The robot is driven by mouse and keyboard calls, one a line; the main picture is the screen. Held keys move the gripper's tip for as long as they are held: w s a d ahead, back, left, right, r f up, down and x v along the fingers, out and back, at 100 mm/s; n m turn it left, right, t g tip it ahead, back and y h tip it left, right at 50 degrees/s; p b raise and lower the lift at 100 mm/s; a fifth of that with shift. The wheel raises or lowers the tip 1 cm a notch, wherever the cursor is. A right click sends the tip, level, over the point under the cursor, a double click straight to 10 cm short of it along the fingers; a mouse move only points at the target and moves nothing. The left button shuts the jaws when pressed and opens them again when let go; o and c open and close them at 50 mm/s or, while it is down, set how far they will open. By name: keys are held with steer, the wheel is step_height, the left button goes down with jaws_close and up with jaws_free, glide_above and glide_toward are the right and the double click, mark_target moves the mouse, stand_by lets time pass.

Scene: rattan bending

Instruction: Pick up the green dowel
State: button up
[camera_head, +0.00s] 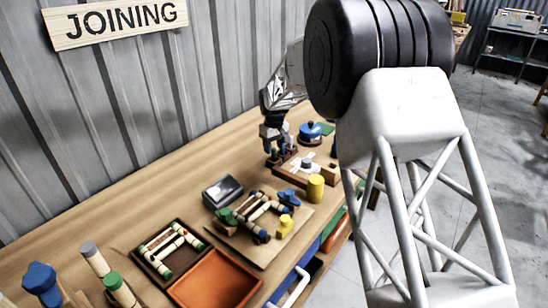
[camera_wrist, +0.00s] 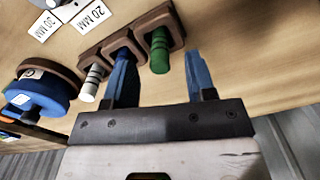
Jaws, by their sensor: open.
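The green dowel (camera_wrist: 160,53) stands in one slot of a brown rack (camera_wrist: 143,24), at the upper middle of the wrist view. My gripper (camera_wrist: 157,60) is open, its two blue fingers on either side of the green dowel. I see a gap at each side of the dowel, and it is not gripped. The left finger overlaps a blue dowel in the middle slot, so that dowel is partly hidden. A grey-white ringed dowel (camera_wrist: 90,82) stands in the left slot. In the head view my gripper (camera_head: 270,136) is low over the rack at the bench's far end.
A round blue object (camera_wrist: 35,95) sits left of the rack. White "20 MM" labels (camera_wrist: 92,15) lie behind it. In the head view, a yellow cylinder (camera_head: 316,188), a metal box (camera_head: 222,190), an orange tray (camera_head: 215,280) and dowel frames (camera_head: 168,250) stand nearer on the bench.

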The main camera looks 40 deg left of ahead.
mark_target(274, 156)
steer(key=shift+f, duration=1.25)
jaws_close()
